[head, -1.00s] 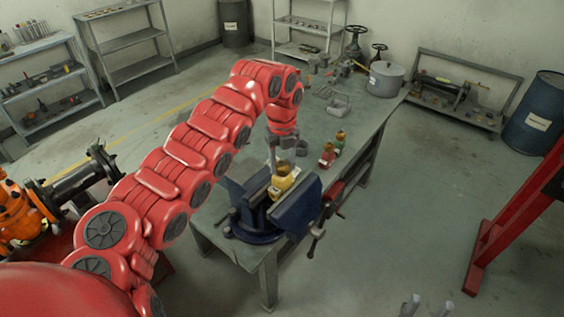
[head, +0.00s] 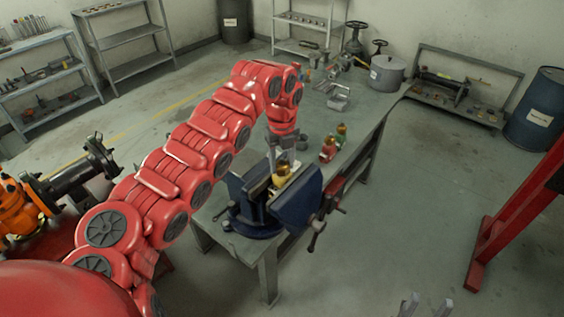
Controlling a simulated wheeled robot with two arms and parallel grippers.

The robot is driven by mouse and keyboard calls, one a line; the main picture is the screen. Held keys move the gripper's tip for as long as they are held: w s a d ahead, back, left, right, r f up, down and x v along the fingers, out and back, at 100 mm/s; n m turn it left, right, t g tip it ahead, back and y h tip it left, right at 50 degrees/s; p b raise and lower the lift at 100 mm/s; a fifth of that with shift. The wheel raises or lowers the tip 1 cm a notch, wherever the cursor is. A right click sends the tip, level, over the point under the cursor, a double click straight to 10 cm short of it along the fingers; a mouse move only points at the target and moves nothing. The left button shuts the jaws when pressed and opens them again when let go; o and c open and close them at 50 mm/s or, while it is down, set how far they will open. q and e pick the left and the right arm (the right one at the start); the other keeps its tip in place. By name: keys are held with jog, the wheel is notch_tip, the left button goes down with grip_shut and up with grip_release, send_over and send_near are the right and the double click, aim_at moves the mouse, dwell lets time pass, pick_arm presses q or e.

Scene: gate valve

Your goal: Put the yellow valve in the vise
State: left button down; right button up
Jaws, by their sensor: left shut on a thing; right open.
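The blue vise (head: 292,207) is fixed at the near corner of the green workbench, its jaws apart. The yellow valve (head: 282,176) sits low between the jaws, its lower part hidden by the front jaw. My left gripper (head: 277,163) comes down from above and is shut on the valve's upper part. Whether the valve touches both jaws cannot be told. My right gripper (head: 425,306) is at the bottom edge, its two fingertips apart, open and empty, away from the bench.
A red valve (head: 327,152) and a green valve (head: 341,136) stand on the workbench (head: 358,122) behind the vise. A metal tray (head: 338,97) and a grey pot (head: 387,75) are farther back. A red frame (head: 500,225) stands at right. The floor between is clear.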

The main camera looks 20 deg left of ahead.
pick_arm(q)
jog(key=shift+c, duration=1.3)
grip_release()
jog(key=shift+r, duration=0.15)
jog(key=shift+r, duration=2.15)
jog(key=shift+r+p, duration=0.8)
jog(key=shift+r, duration=0.45)
